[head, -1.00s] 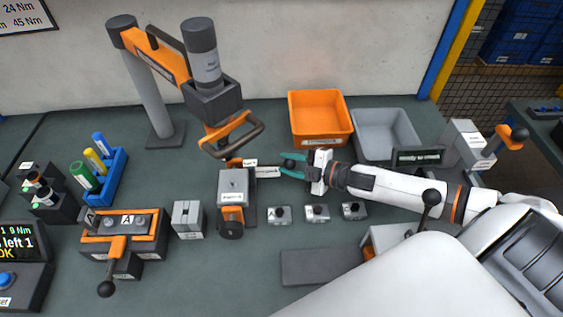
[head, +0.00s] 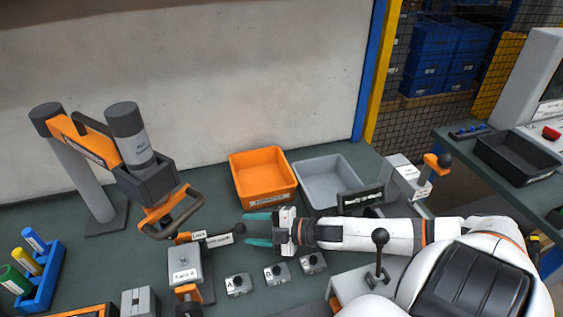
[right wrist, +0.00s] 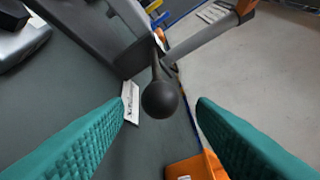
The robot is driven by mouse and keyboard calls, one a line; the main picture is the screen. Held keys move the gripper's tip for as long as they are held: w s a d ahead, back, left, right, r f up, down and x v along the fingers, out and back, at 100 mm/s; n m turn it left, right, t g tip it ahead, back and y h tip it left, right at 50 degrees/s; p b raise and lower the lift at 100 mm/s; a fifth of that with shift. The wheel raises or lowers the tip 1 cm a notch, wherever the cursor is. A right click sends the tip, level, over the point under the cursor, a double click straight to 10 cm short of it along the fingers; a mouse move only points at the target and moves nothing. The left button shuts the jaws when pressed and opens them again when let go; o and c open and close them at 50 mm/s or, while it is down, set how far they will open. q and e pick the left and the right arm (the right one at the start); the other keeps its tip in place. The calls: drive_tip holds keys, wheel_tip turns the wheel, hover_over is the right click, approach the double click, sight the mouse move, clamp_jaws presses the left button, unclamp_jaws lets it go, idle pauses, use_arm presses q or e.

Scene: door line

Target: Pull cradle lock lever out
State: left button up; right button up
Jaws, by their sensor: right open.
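The cradle lock lever is a dark rod with a black ball knob (head: 239,228), pointing right from beside the grey fixture block (head: 183,262). A white label (head: 219,240) lies along it. My right gripper (head: 250,229) reaches in from the right, with its teal fingers spread above and below the knob in the head view. In the right wrist view, the knob (right wrist: 160,99) appears centred between the open fingers (right wrist: 160,108), around the level of their tips. I see no contact. My left gripper is out of view.
An orange bin (head: 263,198) and a grey bin (head: 327,208) stand behind my right gripper. Small metal parts (head: 276,273) sit in front of it. The orange tool handle (head: 172,212) hangs above left. Another black-knobbed lever (head: 380,238) stands near my right forearm.

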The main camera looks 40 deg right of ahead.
drive_tip(key=shift+p+v, duration=0.45)
drive_tip(key=shift+v, duration=3.9)
